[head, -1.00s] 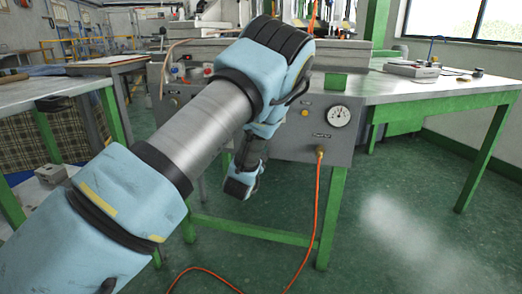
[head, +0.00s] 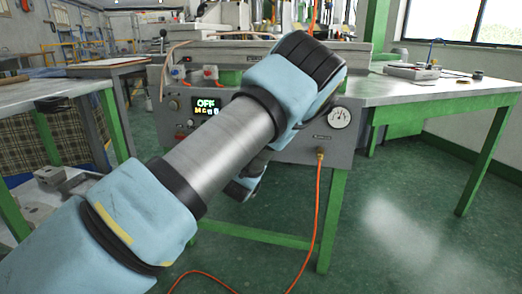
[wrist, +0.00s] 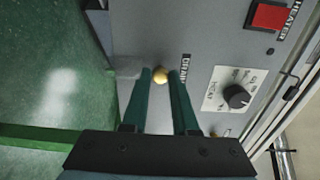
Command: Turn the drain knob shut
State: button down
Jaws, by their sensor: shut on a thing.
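The drain knob (wrist: 160,76) is a small round brass-yellow knob on the grey machine panel, beside the printed word DRAIN in the wrist view. My gripper (wrist: 161,71) has its two dark green fingers on either side of the knob and is shut on it. Only the knob's rounded end shows between the fingers, so how far it is turned cannot be told. In the head view my arm hides the knob and the gripper in front of the machine (head: 338,150).
In the wrist view a black dial (wrist: 237,97) and a red heater switch (wrist: 270,15) sit right of the knob. In the head view the panel has a lit OFF display (head: 207,105) and a gauge (head: 339,117). An orange hose (head: 317,205) hangs down to the floor.

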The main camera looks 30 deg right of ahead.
dwell(0.3)
jog(key=c, duration=0.7)
grip_release()
jog(key=shift+s, duration=0.1)
jog(key=v, duration=1)
jog(key=shift+s+a, duration=0.25)
jog(key=shift+a, duration=0.05)
